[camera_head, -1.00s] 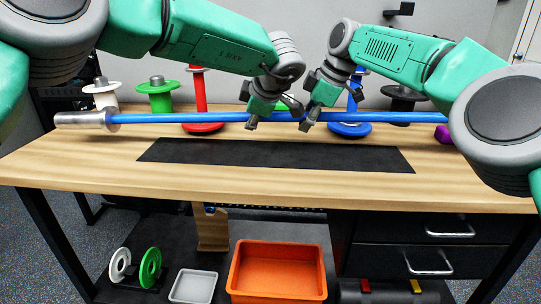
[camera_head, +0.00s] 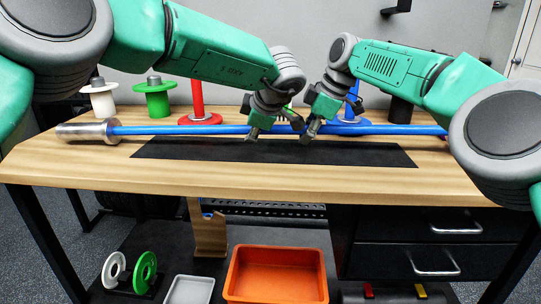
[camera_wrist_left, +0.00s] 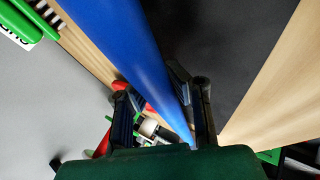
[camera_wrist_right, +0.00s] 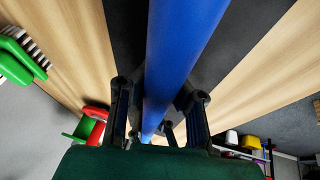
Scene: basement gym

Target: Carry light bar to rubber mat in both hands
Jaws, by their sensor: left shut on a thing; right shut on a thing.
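The light bar (camera_head: 180,130) is a long blue rod with a silver sleeve at its left end. It lies level across the table, along the back edge of the black rubber mat (camera_head: 220,153). Whether it touches the table or hangs just above it, I cannot tell. My left gripper (camera_head: 262,125) and my right gripper (camera_head: 316,123) are both shut on the bar, close together near its middle. The bar (camera_wrist_left: 120,45) runs between the left fingers in the left wrist view. The bar (camera_wrist_right: 180,45) also runs between the right fingers in the right wrist view, with the mat behind it. The right end is hidden by my arm.
White (camera_head: 103,100), green (camera_head: 154,98) and red (camera_head: 200,117) weight stands are behind the bar. A blue stand (camera_head: 346,122) and a black one (camera_head: 400,110) stand further right. The mat is clear. An orange bin (camera_head: 277,273) sits on the lower shelf.

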